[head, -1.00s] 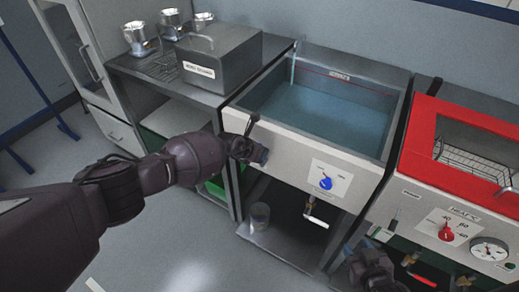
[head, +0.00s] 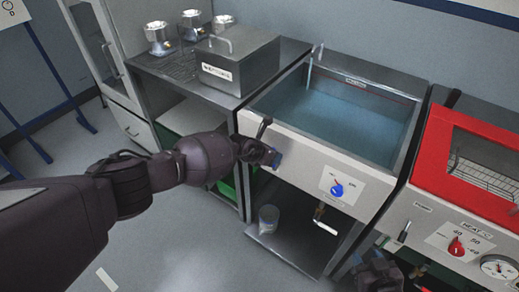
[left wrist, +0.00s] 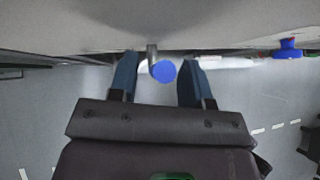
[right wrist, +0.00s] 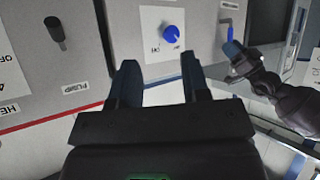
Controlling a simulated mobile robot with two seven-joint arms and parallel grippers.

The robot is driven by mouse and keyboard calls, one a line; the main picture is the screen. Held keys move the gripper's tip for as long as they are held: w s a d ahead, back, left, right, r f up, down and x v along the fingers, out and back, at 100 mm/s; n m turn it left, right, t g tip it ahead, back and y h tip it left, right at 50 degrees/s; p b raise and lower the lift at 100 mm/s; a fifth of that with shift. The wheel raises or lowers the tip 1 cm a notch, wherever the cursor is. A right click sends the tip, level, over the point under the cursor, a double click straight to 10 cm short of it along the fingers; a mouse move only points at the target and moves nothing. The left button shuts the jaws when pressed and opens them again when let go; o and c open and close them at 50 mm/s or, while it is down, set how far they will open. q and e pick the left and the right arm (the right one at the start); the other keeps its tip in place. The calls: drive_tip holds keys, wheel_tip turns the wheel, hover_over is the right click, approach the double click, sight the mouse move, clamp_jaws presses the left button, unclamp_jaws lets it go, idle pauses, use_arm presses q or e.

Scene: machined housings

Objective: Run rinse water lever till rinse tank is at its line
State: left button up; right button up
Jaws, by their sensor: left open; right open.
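The rinse tank (head: 340,152) is the open basin in the middle, with blue water (head: 335,115) inside. A thin reddish line (head: 390,92) runs along its back wall, above the water surface. My left gripper (head: 270,155) is at the left end of the tank's front panel. In the left wrist view the lever's blue round tip (left wrist: 163,71) sits between its open fingers (left wrist: 160,85); contact cannot be told. The lever's bent rod shows in the right wrist view (right wrist: 226,15). My right gripper (head: 378,272) is open and empty, low before the panels; it shows in its wrist view (right wrist: 160,85).
A blue knob (head: 337,190) is on the tank's panel, with a drain valve (head: 325,226) below. A jar (head: 268,217) stands on the lower shelf. A red-lidded heated tank (head: 470,165) is on the right. A grey box (head: 238,62) and metal cups stand on the left bench.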

use_arm(q)
drive_tip(key=p+v, duration=0.4)
drive_tip(key=v, duration=0.5)
drive_tip(key=shift+a, duration=0.15)
use_arm(e)
drive_tip(key=shift+s+r, duration=0.3)
drive_tip(key=shift+r, duration=0.45)
drive_tip(key=shift+s+r, duration=0.3)
drive_tip(key=shift+r, duration=0.45)
use_arm(q)
drive_tip(key=shift+s+r, duration=0.1)
drive_tip(key=shift+r, duration=0.05)
use_arm(e)
drive_tip(key=shift+f, duration=0.1)
idle(5.2)
